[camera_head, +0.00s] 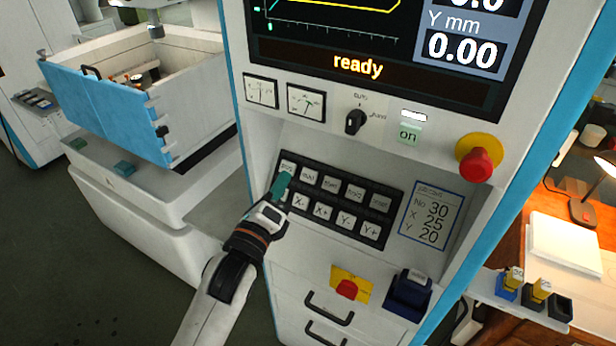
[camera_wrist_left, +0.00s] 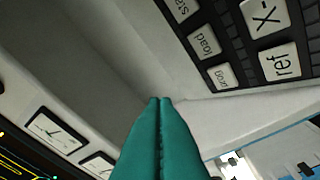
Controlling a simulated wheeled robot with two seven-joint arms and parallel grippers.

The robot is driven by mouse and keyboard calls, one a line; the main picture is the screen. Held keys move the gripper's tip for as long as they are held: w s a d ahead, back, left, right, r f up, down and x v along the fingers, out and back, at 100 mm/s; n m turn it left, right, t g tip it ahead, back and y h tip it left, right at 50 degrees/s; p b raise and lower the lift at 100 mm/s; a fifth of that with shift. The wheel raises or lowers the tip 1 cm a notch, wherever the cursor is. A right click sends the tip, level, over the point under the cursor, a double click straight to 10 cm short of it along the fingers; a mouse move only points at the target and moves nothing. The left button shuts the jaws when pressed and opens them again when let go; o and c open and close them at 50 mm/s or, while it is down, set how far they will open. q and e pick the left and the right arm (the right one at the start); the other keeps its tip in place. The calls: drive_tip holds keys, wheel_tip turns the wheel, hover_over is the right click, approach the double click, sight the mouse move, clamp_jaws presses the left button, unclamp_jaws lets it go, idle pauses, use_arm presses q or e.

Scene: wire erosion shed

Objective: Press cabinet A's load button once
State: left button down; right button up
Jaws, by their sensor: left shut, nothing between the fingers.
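The cabinet's button panel (camera_head: 337,196) holds two rows of pale keys in a dark frame. The load button (camera_head: 308,176) is second from the left in the top row; in the left wrist view it reads "load" (camera_wrist_left: 204,42), between the prog key (camera_wrist_left: 220,75) and a partly cut-off key. My left gripper (camera_head: 282,182) is shut and empty; its green fingertips overlap the panel's left end near the prog key, left of load. In the left wrist view the shut fingers (camera_wrist_left: 160,103) appear apart from the keys. No cabinet letter is readable. My right gripper is not in view.
The screen above reads "ready" (camera_head: 358,65). A mode knob (camera_head: 355,121), a lit "on" button (camera_head: 408,134) and a red emergency stop (camera_head: 478,163) sit above the panel. Below are a red button on yellow (camera_head: 347,288) and drawer handles. A blue-fronted tank (camera_head: 105,107) stands left.

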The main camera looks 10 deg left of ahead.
sight(308, 170)
use_arm(q)
drive_tip(key=shift+w+d+f+b, duration=0.4)
drive_tip(key=shift+w+f+b, duration=0.4)
drive_tip(key=shift+w, duration=0.25)
drive_tip(key=shift+w+d+f+b, duration=0.35)
drive_tip(key=shift+w+f+b, duration=0.45)
drive_tip(key=shift+w, duration=0.2)
drive_tip(key=shift+w+d+f+b, duration=0.4)
drive_tip(key=shift+w+f+b, duration=0.4)
drive_tip(key=shift+w, duration=0.25)
drive_tip(key=shift+w+f, duration=0.1)
drive_tip(key=shift+w+d+f, duration=0.1)
drive_tip(key=shift+w+f, duration=0.05)
drive_tip(key=shift+w, duration=0.1)
drive_tip(key=shift+w+d+f, duration=0.1)
drive_tip(key=shift+w+f, duration=0.15)
idle(0.4)
drive_tip(key=shift+r, duration=0.1)
drive_tip(key=shift+s+r+p, duration=0.35)
drive_tip(key=shift+s+p, duration=0.05)
drive_tip(key=shift+p, duration=0.05)
drive_tip(key=shift+s+a, duration=0.2)
drive_tip(key=shift+s, duration=0.05)
drive_tip(key=shift+r, duration=0.1)
